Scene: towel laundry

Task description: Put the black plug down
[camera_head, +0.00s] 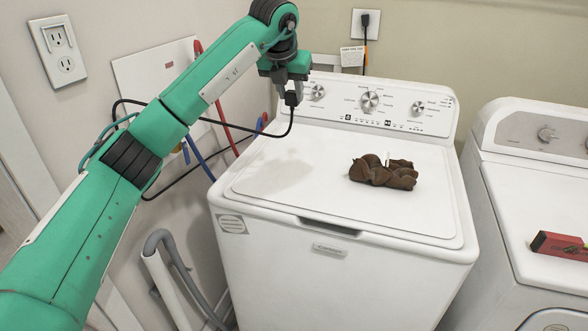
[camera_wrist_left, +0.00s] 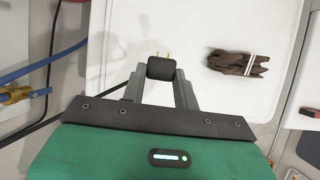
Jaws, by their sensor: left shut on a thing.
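My left gripper (camera_head: 289,84) is shut on the black plug (camera_head: 291,98) and holds it above the back left part of the white washing machine's lid (camera_head: 300,185). In the left wrist view the plug (camera_wrist_left: 161,68) sits between the two grey fingers, its metal prongs pointing away from the gripper. A black cord hangs from the plug and loops left toward the wall. A soft shadow lies on the lid below. My right gripper is not in view.
An outlet (camera_head: 58,49) is on the left wall. Another outlet with a cord (camera_head: 365,24) is on the back wall. The lid's left half is clear.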

